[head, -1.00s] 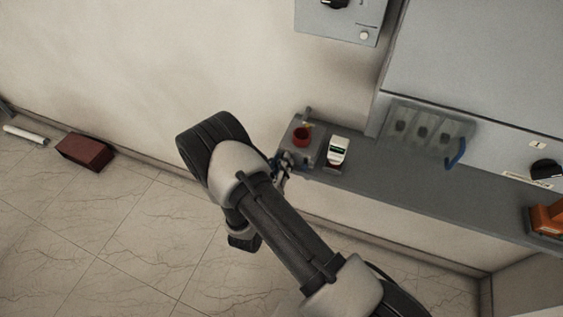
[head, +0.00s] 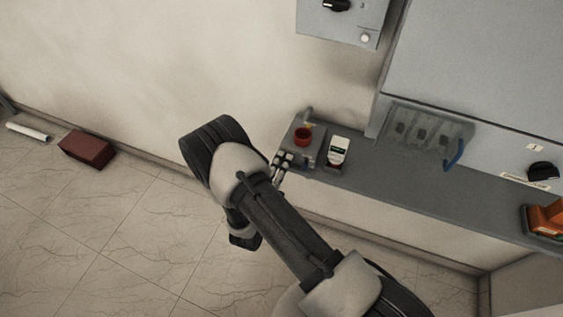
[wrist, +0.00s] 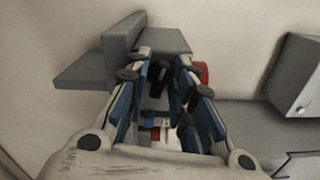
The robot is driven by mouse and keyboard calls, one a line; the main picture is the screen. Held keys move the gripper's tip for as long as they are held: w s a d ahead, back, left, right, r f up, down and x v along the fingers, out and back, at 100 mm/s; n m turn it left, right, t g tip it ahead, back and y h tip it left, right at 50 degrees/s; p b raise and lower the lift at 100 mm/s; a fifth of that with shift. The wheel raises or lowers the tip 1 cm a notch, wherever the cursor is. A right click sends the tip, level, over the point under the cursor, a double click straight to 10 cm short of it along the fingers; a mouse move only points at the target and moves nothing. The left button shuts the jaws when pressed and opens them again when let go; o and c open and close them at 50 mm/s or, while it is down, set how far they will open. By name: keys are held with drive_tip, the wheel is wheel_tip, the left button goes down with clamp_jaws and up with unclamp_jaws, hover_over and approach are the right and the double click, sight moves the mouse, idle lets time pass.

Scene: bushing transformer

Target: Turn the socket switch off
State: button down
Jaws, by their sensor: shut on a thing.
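A grey socket box with a red round socket (head: 303,137) is at the left end of the grey shelf. The red socket shows partly behind the right finger in the wrist view (wrist: 203,72). My gripper (head: 282,162) is at the front left side of this box. In the wrist view my gripper (wrist: 163,62) has its two blue-padded fingers on either side of a small black switch knob (wrist: 158,82), shut on it. The fingers hide parts of the box face, and the knob's exact angle is hard to tell.
A white handheld device (head: 339,150) stands just right of the box. A clear cover (head: 425,130) with a blue handle is on the cabinet further right, and an orange object (head: 546,218) is at the far right. A dark red box (head: 87,149) lies on the floor.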

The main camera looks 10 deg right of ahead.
drive_tip(key=shift+f+n, duration=0.1)
drive_tip(key=shift+n, duration=1)
drive_tip(key=shift+d, duration=0.1)
drive_tip(key=c, duration=1.6)
unclamp_jaws()
drive_tip(key=shift+c, duration=0.2)
drive_tip(key=v, duration=0.8)
